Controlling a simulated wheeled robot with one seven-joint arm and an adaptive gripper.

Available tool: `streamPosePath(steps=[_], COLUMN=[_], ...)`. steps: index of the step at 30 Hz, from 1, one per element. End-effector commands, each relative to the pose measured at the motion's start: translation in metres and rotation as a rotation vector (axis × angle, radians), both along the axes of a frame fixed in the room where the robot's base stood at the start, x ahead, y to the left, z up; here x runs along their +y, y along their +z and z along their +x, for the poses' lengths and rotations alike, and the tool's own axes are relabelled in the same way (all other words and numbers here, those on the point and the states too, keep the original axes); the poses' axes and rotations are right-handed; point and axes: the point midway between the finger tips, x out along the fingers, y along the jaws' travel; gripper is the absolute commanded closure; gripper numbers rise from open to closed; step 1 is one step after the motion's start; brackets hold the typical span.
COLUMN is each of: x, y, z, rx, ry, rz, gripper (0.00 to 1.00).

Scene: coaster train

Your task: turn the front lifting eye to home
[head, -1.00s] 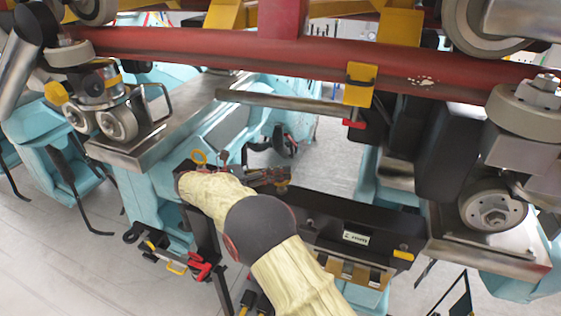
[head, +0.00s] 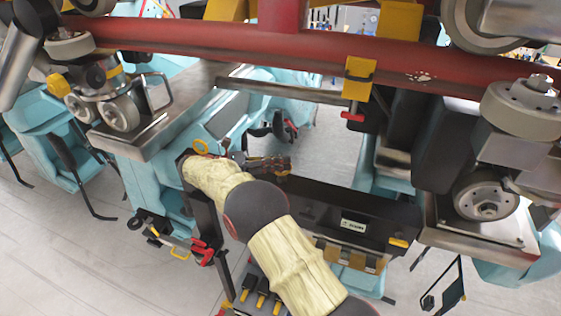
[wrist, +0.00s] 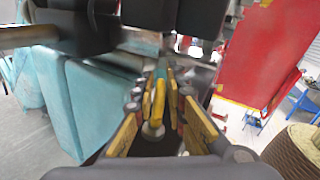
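The yellow lifting eye (wrist: 158,100) stands between my gripper's two fingers in the wrist view, with a round grey piece at its near end. My gripper (wrist: 164,84) has yellow pads on both sides of it. A narrow dark gap shows between the pads. I cannot tell whether the fingers press on the eye. In the head view my gripper (head: 284,165) is small and dark, reaching right over the black beam (head: 330,205). A small yellowish piece shows just under its tips. My arm hides part of the beam's left end.
A red rail (head: 300,45) crosses above, with a yellow clamp (head: 359,80) and a metal rod (head: 280,91) below it. Wheel assemblies flank the beam at left (head: 120,110) and right (head: 487,196). Grey floor lies open at lower left.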

Motion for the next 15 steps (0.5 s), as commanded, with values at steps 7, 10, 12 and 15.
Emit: streamPosePath(steps=[7, 10, 12, 15], x=[0.0, 0.0, 0.0, 0.0], y=[-0.0003, -0.0004, -0.0004, -0.0005], z=[-0.0001, -0.0001, -0.0001, -0.0001], rx=[0.001, 0.001, 0.001, 0.001], ry=[0.0, 0.0, 0.0, 0.0], rz=[0.0, 0.0, 0.0, 0.0], gripper=[0.73, 0.73, 0.73, 0.73])
